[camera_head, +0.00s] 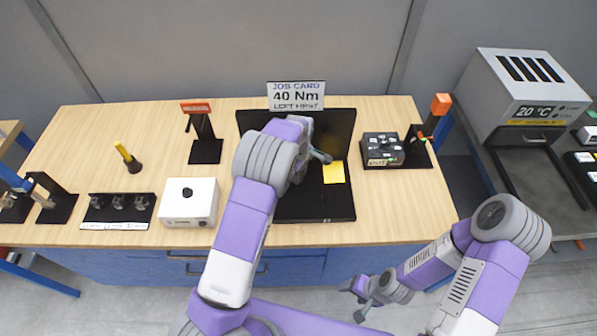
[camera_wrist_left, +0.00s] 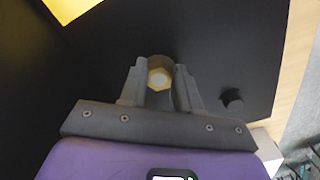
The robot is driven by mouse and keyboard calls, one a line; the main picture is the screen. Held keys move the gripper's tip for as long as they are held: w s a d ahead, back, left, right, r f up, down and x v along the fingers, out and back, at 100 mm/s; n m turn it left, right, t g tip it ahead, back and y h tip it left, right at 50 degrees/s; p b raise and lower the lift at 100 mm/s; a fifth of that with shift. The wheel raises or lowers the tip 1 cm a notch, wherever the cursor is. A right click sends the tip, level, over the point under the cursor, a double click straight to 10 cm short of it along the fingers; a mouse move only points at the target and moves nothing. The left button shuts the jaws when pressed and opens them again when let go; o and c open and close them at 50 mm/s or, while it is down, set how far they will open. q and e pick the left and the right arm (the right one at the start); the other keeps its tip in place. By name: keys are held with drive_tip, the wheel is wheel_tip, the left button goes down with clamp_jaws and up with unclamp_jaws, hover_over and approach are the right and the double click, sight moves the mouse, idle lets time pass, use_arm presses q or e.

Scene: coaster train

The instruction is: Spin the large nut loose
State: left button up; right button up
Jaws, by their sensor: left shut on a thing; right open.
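The large nut (camera_wrist_left: 160,73) is a brass-coloured hexagon with a pale round middle, seen end-on in the left wrist view against a black panel. My left gripper (camera_wrist_left: 160,84) has one finger on each side of it and is shut on it. In the head view my left gripper (camera_head: 323,157) is in front of the black stand (camera_head: 318,205); the arm hides the nut there. My right gripper (camera_head: 364,311) is open and empty, low in front of the table. Any thread behind the nut is hidden.
A dark round knob (camera_wrist_left: 232,100) sticks out right of the nut. A yellow note (camera_head: 333,172) lies on the stand below the job card (camera_head: 296,96). A white box (camera_head: 188,202) stands left and a dark box (camera_head: 383,149) right. The front right tabletop is clear.

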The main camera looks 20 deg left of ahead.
use_arm(q)
drive_tip(key=n+p, duration=0.1)
drive_tip(key=n, duration=0.5)
drive_tip(key=shift+w+f+n+p, duration=0.1)
drive_tip(key=shift+n+p, duration=0.2)
idle(0.5)
drive_tip(key=o, duration=1.1)
drive_tip(key=shift+c, duration=0.2)
drive_tip(key=shift+r, duration=3.8)
